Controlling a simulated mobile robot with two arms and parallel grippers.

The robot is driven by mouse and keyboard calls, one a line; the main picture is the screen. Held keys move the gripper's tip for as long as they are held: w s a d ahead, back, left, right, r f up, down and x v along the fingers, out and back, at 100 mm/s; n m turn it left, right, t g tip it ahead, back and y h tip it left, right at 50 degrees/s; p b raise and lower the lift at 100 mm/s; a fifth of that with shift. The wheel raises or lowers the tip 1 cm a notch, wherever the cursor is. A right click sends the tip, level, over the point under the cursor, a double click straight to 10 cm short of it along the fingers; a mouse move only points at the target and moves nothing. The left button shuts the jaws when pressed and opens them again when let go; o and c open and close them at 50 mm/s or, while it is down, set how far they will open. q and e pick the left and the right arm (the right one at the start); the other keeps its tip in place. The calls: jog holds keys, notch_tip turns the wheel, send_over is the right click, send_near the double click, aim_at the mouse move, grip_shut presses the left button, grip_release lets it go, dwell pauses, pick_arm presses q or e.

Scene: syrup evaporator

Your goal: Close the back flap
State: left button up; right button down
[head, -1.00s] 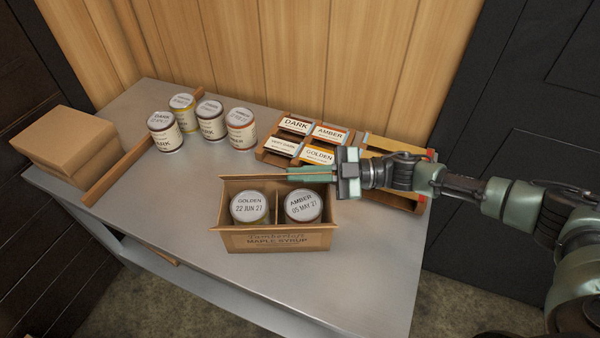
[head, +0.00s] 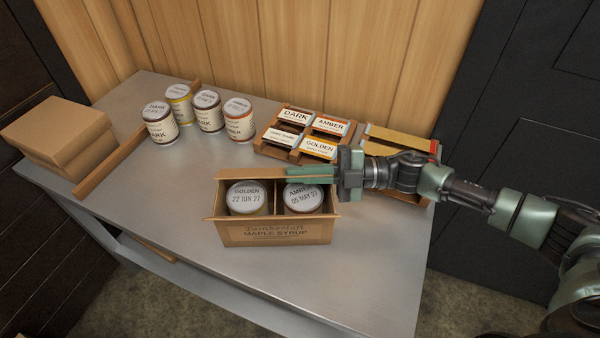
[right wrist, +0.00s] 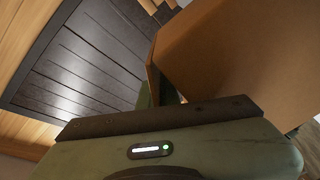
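An open cardboard maple syrup box (head: 276,235) stands on the metal table and holds two jars. The golden jar (head: 248,197) is in its left compartment and the amber jar (head: 303,198) in its right one. The back flap (head: 245,174) shows as a narrow strip along the rear edge, raised rather than lying over the jars. My right gripper (head: 292,174) reaches in from the right along that rear edge. Its fingers look together with nothing between them, and they cover part of the flap and the amber jar's lid. In the right wrist view cardboard (right wrist: 245,55) is close to the fingers. My left gripper is out of view.
Flat cartons (head: 58,133) are stacked at the left end. A label rack (head: 300,135) stands just behind the box. The table's front left is clear.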

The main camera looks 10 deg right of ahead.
jog(key=c, duration=1.6)
grip_release()
jog(key=shift+c, duration=0.2)
jog(key=shift+s, duration=0.1)
jog(key=shift+f, duration=0.1)
